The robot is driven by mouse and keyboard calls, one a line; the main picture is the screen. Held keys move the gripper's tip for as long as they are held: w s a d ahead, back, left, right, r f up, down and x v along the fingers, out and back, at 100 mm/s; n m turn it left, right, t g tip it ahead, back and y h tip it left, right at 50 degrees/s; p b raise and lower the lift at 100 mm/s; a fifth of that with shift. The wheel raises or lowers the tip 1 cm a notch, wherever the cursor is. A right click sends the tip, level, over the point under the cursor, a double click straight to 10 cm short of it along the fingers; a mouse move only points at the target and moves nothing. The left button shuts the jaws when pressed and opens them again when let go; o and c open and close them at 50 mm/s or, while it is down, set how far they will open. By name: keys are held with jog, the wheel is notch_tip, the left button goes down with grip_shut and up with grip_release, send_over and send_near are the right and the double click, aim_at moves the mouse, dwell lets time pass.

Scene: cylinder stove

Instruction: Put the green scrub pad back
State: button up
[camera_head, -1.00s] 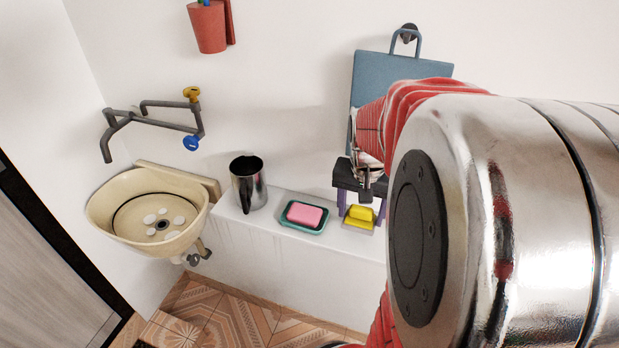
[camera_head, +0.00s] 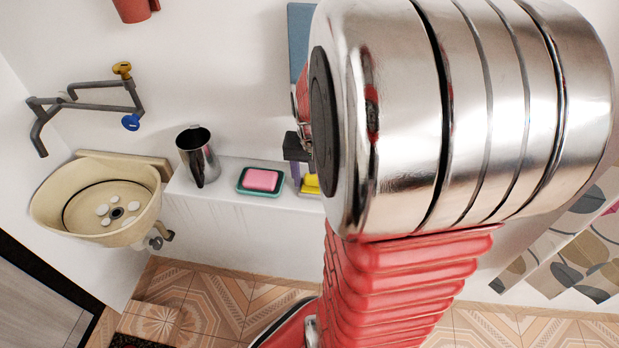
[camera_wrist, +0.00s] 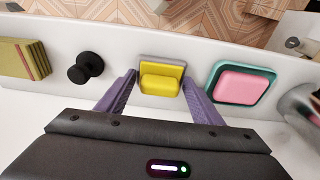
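My gripper (camera_wrist: 159,77) is open, with two purple fingers apart in the wrist view. A yellow block (camera_wrist: 160,82) on a small grey-lilac dish (camera_wrist: 146,61) shows between the fingertips. I cannot tell whether the fingers touch the dish. In the head view my arm hides most of the gripper, and the yellow block (camera_head: 311,184) shows only partly. No plainly green pad is identifiable. A stack of olive-yellow slabs with a reddish stripe (camera_wrist: 20,60) lies on the ledge at the left of the wrist view; I cannot tell whether it includes the scrub pad.
A pink soap (camera_wrist: 242,87) sits in a teal dish (camera_wrist: 214,76) right of the gripper. A black knob-like object (camera_wrist: 86,67) stands at left. A metal jug (camera_head: 198,157) stands on the white ledge (camera_head: 235,212), beside a cream basin (camera_head: 60,205).

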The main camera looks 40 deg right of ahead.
aim_at(314, 192)
jog(key=o, duration=0.5)
jog(key=shift+c, duration=0.2)
jog(key=shift+r, duration=0.15)
notch_tip(314, 192, up, 12)
jog(key=s+a, duration=0.1)
jog(key=shift+a, duration=0.25)
jog(key=shift+a, duration=0.1)
dwell(0.3)
jog(key=s+a+n+t, duration=0.1)
jog(key=a+n, duration=0.4)
jog(key=a, duration=0.6)
jog(key=s+a+r+n+t+y, duration=0.1)
jog(key=a+n, duration=0.4)
jog(key=a, duration=0.6)
jog(key=shift+s+a+r+t, duration=0.25)
jog(key=shift+s+t, duration=0.2)
jog(key=shift+t, duration=0.75)
